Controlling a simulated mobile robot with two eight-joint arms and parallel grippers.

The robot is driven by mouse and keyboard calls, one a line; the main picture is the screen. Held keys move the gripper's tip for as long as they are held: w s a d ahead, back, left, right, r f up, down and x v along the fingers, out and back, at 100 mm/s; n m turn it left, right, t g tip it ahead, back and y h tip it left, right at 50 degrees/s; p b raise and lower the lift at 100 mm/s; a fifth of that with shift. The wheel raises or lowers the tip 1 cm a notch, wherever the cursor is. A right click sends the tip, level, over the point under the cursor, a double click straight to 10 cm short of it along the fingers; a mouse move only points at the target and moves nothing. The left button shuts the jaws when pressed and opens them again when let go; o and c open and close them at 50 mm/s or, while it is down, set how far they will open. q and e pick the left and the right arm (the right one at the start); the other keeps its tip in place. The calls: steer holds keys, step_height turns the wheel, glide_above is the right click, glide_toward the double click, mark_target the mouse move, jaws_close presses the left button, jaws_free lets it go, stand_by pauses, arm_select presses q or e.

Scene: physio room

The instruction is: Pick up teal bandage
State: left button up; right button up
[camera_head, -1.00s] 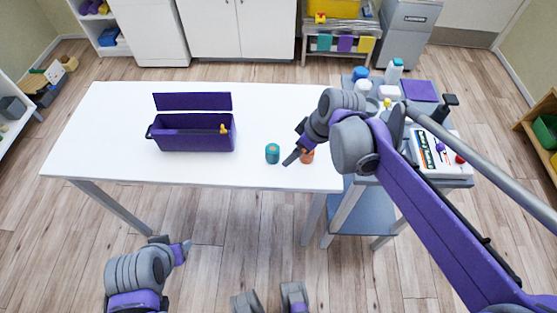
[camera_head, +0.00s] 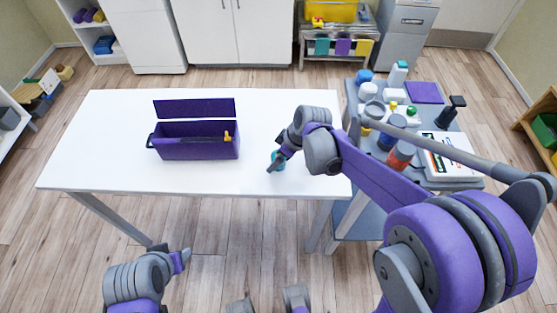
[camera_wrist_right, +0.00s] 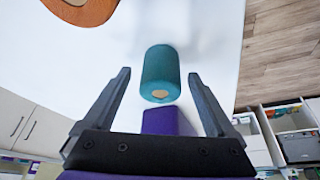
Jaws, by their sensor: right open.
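The teal bandage (camera_head: 275,155) is a small roll on the white table (camera_head: 110,150) near its front right part. My right gripper (camera_head: 277,165) is at it in the head view and partly covers it. In the right wrist view the teal bandage (camera_wrist_right: 161,72) lies between the lines of my right gripper's two spread fingers (camera_wrist_right: 160,85), with gaps on both sides. My left gripper (camera_head: 181,261) is low in front of the table, away from the bandage; its jaw state is unclear.
An orange object (camera_wrist_right: 62,12) is close by in the wrist view. A crowded cart (camera_head: 455,183) stands right. The table's left is clear.

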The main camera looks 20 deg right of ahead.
steer(key=shift+a+f, duration=0.1)
steer(key=shift+f, duration=0.15)
steer(key=shift+r, duration=0.1)
steer(key=c, duration=1.4)
